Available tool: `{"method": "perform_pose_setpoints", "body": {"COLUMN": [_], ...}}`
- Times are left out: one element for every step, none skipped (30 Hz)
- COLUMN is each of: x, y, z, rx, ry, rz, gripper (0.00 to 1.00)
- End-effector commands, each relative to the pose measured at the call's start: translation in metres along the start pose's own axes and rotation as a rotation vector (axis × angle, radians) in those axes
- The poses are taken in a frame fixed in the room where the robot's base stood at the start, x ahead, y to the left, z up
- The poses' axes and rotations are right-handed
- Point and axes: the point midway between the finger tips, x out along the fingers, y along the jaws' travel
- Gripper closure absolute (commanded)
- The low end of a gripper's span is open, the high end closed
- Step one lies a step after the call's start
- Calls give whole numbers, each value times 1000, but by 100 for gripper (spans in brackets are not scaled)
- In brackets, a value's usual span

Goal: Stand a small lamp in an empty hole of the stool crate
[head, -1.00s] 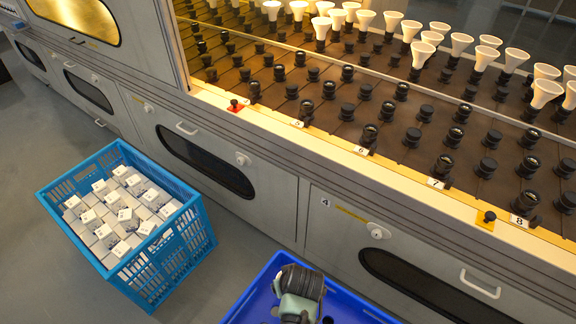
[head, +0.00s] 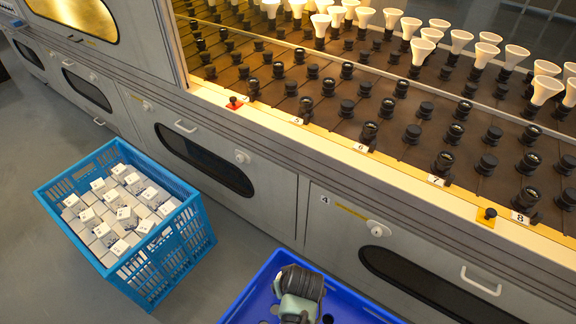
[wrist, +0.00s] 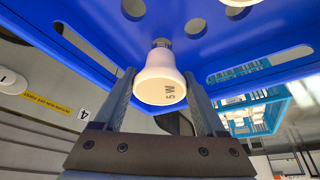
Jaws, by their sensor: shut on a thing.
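My gripper (wrist: 160,80) is shut on a small white lamp (wrist: 160,88), seen in the wrist view. The lamp's round face, marked "5 W", is towards the wrist camera, and its metal cap points away towards the blue stool crate (wrist: 220,50). Holes show in the crate's blue surface beyond the cap; whether the cap touches or enters one cannot be told. In the head view the stool crate (head: 352,292) is at the bottom edge, partly cut off. My arm is over it and hides the gripper and lamp there.
A light-blue basket (head: 160,258) of white boxes stands on the floor at the left. A long grey machine (head: 275,215) runs behind, with rows of dark sockets and several white lamps (head: 420,50) on top. A pale round thing (wrist: 240,3) shows at the wrist view's top edge.

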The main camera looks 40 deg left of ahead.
Motion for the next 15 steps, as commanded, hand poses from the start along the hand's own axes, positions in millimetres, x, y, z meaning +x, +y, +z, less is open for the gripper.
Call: {"method": "perform_pose_setpoints", "body": {"x": [2,3,4,5,6,7,8,9,10,11,12,13,13,14,15], "y": [0,0,0,0,0,0,0,0,0,0,0,0,0,0,0], "z": [1,1,1,2,2,2,3,3,4,4,4,5,5,5,6], "rx": [0,0,0,0,0,0,0,0,0,0,0,0,0,0,-1], "ry": [1,1,1,1,1,1,1,1,1,1,1,1,1,1,1], "rz": [0,0,0,0,1,1,1,1,1,1,1,1,1,1,1], "gripper": [83,83,83,83,83,83,83,83,83,83,83,83,83,83,83]}}
